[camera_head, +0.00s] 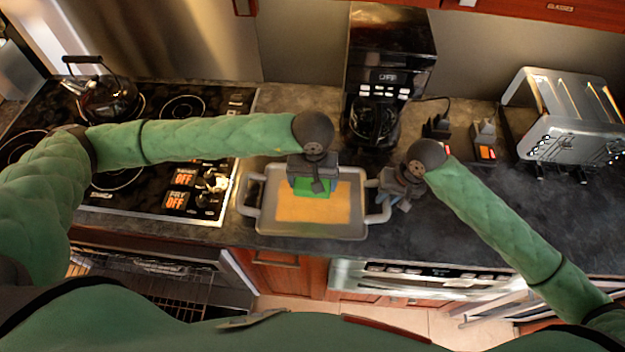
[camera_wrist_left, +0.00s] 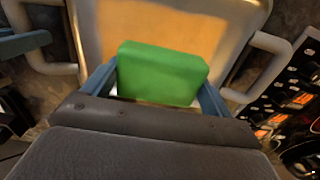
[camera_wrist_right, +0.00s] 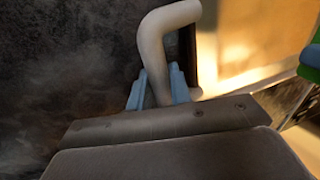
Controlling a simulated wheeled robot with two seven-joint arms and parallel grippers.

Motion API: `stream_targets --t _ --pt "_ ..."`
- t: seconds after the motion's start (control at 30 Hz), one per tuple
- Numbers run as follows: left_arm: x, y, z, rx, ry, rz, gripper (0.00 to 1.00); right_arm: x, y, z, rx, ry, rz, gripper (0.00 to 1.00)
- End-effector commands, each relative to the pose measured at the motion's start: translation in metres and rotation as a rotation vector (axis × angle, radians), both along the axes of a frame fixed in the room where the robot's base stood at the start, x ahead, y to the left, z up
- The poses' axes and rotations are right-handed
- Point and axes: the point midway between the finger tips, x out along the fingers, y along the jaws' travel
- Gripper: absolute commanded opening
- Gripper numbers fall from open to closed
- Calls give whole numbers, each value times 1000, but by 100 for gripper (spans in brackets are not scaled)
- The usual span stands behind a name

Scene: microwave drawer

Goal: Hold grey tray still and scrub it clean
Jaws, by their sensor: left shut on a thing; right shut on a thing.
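The grey tray (camera_head: 345,231) lies on the dark counter, with a loop handle at each side and an orange-yellow patch (camera_head: 325,207) on its floor. My left gripper (camera_head: 313,186) is shut on a green sponge (camera_head: 308,188) over the back middle of the tray. The sponge also shows between the fingers in the left wrist view (camera_wrist_left: 165,72); whether it touches the tray floor I cannot tell. My right gripper (camera_head: 395,190) is shut on the tray's right handle (camera_head: 381,213). In the right wrist view its blue fingers sit on both sides of that handle (camera_wrist_right: 153,60).
The stove (camera_head: 205,150) with a kettle (camera_head: 105,98) is left of the tray. A coffee maker (camera_head: 385,60) stands behind it. A toaster (camera_head: 565,110) stands at the back right. The counter right of the tray (camera_head: 530,225) is bare.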

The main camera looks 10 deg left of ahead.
Motion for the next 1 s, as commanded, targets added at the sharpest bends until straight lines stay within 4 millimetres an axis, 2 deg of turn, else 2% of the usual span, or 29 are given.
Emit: stream_targets --t 0.33,1.0 --pt "-1 2 0 0 0 0 44 0 0 0 0 1 0 0" --pt "-27 49 0 1 0 1 44 0 0 0 0 1 0 0"
